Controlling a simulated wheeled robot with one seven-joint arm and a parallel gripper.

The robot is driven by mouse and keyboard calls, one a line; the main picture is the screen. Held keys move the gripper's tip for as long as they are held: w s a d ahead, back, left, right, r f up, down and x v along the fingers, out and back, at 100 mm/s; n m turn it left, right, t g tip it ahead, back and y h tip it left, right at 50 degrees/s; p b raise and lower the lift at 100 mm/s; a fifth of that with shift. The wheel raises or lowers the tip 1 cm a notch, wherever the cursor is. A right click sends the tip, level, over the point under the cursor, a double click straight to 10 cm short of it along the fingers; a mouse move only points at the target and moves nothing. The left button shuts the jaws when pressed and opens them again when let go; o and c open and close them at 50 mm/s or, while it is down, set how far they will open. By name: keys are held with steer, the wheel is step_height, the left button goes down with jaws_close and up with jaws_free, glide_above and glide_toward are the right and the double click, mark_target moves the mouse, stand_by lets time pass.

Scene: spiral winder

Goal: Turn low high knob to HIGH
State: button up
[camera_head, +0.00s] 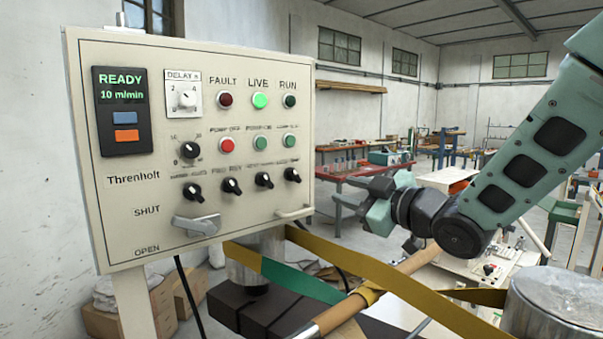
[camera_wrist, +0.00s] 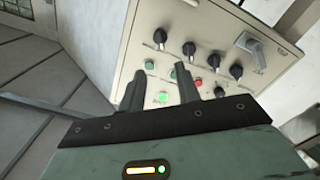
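The control panel (camera_head: 200,120) stands at left in the head view and appears rotated in the wrist view (camera_wrist: 150,20). A row of several black selector knobs runs across it, including a left one (camera_head: 192,192), a second (camera_head: 231,186), a third (camera_head: 264,180) and a right one (camera_head: 292,175). Their labels are too small to read, so I cannot tell which is low high. My gripper (camera_head: 362,195) is right of the panel, apart from the knobs. In the wrist view my gripper (camera_wrist: 159,70) is open and empty, its fingers pointing toward the panel.
A grey lever (camera_head: 196,224) and a pale handle (camera_head: 295,212) project from the panel's lower part. A lit green LIVE lamp (camera_head: 260,100) is above the knobs. A yellow strap (camera_head: 345,262) and a wooden roller (camera_head: 345,312) lie below my gripper. A metal drum (camera_head: 555,305) is at lower right.

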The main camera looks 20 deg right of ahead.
mark_target(298, 176)
steer(key=p+x, duration=0.6)
steer(key=x, duration=0.7)
steer(key=shift+w+r, duration=0.15)
steer(key=shift+w+a, duration=0.25)
steer(key=shift+w, duration=0.35)
jaws_close()
